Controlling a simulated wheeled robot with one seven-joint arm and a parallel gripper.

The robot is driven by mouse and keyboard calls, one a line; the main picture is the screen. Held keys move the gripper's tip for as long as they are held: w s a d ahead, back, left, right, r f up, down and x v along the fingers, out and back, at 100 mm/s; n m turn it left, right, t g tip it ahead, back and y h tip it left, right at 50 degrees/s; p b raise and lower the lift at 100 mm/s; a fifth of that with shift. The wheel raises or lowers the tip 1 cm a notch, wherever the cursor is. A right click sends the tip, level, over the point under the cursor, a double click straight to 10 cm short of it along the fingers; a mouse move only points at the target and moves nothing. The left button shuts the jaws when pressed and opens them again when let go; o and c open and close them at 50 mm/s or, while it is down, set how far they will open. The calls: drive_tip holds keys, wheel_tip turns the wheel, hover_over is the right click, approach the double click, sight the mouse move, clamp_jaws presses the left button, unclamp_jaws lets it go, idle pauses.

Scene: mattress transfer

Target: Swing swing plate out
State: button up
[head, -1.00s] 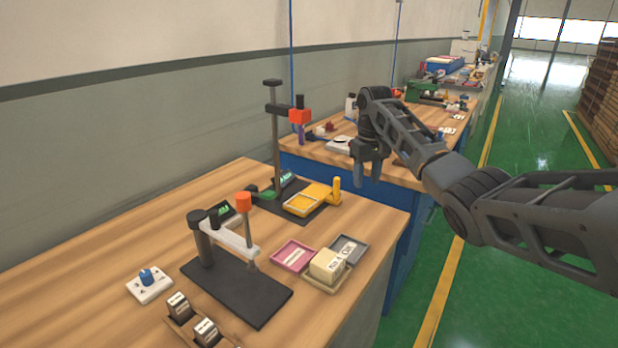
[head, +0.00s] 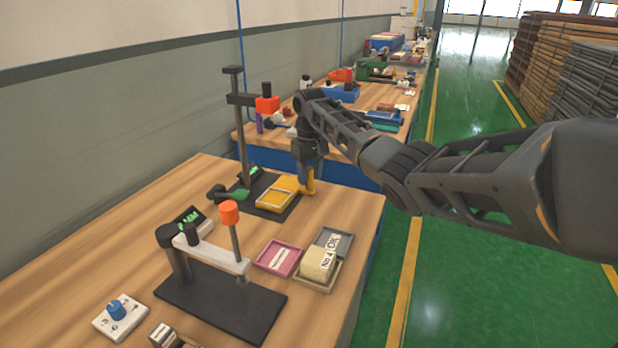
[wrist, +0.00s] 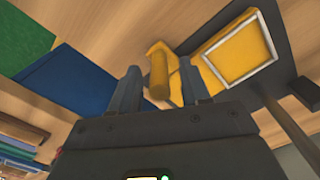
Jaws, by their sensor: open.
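The yellow swing plate (head: 277,194) lies on the dark base of the far station on the near bench. It has a pale-edged square frame, also visible in the wrist view (wrist: 212,45). Its upright yellow handle peg (head: 310,183) stands at the right end. My gripper (head: 304,184) is open and points down at this peg. In the wrist view the peg (wrist: 158,76) shows between my two fingers (wrist: 160,70), with a gap on each side. I cannot tell how far down the peg my fingertips reach.
A black post (head: 238,130) with an orange head (head: 267,104) stands behind the plate. A white-armed fixture (head: 212,252) stands nearer. A pink tray (head: 278,258) and a cream block (head: 318,263) lie to the front right. Another bench stands beyond a gap.

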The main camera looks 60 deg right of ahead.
drive_tip(key=shift+f, duration=0.8)
drive_tip(key=shift+c, duration=0.3)
clamp_jaws()
